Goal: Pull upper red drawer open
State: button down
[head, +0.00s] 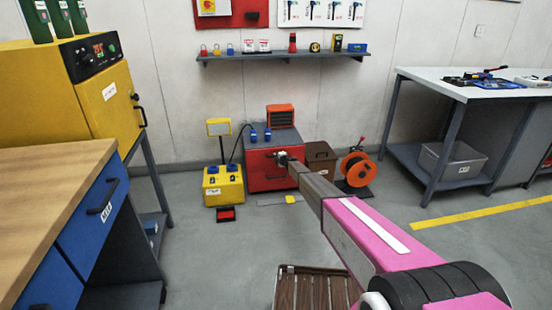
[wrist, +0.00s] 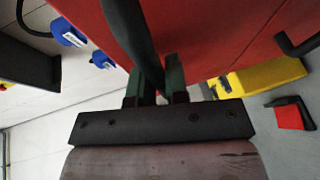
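The red drawer cabinet (head: 262,174) stands on the floor against the back wall. Its red front (wrist: 215,35) fills the upper wrist view, which is turned sideways. My gripper (head: 281,158) is at the upper part of the cabinet front. In the wrist view, a dark bar handle (wrist: 134,35) runs between the two green-grey fingers of my gripper (wrist: 160,82), which sit close on either side of it. A second dark handle (wrist: 298,45) lies apart at the right edge. My arm hides part of the cabinet in the head view. No clear drawer gap shows.
A yellow power box (head: 223,186) stands left of the cabinet, with a small red item (head: 226,214) on the floor before it. A brown bin (head: 320,158) and orange cable reel (head: 357,169) stand right. A slatted cart or pallet (head: 310,290) lies below my arm.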

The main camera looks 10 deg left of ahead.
jog(key=s+d, duration=0.4)
jog(key=s, duration=0.9)
jog(key=s+d, duration=0.3)
jog(key=s, duration=1.1)
jog(key=shift+d, duration=0.35)
jog(key=shift+w, duration=0.1)
jog(key=c, duration=1.4)
grip_release()
jog(key=v, duration=1)
jog(key=shift+s+d, duration=0.2)
jog(key=shift+s, duration=0.15)
